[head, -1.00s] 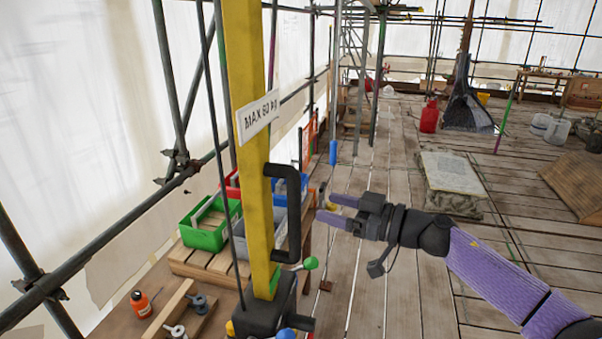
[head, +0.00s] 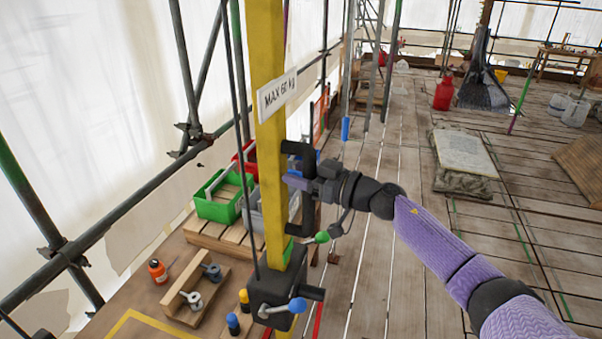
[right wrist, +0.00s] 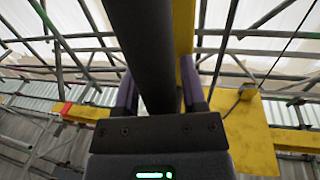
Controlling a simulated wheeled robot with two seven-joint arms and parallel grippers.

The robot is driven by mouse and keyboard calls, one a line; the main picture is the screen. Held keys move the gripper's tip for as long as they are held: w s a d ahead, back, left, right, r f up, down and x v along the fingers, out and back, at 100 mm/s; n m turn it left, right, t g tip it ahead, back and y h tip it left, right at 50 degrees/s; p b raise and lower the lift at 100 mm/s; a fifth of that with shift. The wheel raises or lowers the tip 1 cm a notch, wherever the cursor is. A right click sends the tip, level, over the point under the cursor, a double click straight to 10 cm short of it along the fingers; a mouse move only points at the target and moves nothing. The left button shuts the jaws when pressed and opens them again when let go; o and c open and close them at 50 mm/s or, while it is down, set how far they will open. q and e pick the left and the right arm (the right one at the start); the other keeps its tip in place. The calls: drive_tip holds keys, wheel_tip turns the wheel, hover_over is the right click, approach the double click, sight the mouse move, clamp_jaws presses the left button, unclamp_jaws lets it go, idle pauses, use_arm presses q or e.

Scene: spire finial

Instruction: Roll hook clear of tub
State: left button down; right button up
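My right gripper (head: 298,183) is at the black handle (head: 309,207) on the yellow post (head: 270,150). In the right wrist view the black bar (right wrist: 150,50) runs between the two purple fingers. Any gap between bar and fingers is too small to judge. The post carries a "MAX 60 kg" plate and rises from a black block (head: 277,290) with a blue-knobbed lever (head: 297,305) and a green knob (head: 321,237). I cannot make out a hook. A grey bin (head: 254,222) is partly hidden behind the post. My left gripper is not in view.
A green bin (head: 218,200) and a red bin (head: 245,158) stand on a wooden pallet behind the post. An orange bottle (head: 157,270) and a wooden tool holder (head: 183,285) are at lower left. Scaffold poles line the left.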

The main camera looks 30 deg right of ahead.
clamp_jaws()
idle(1.1)
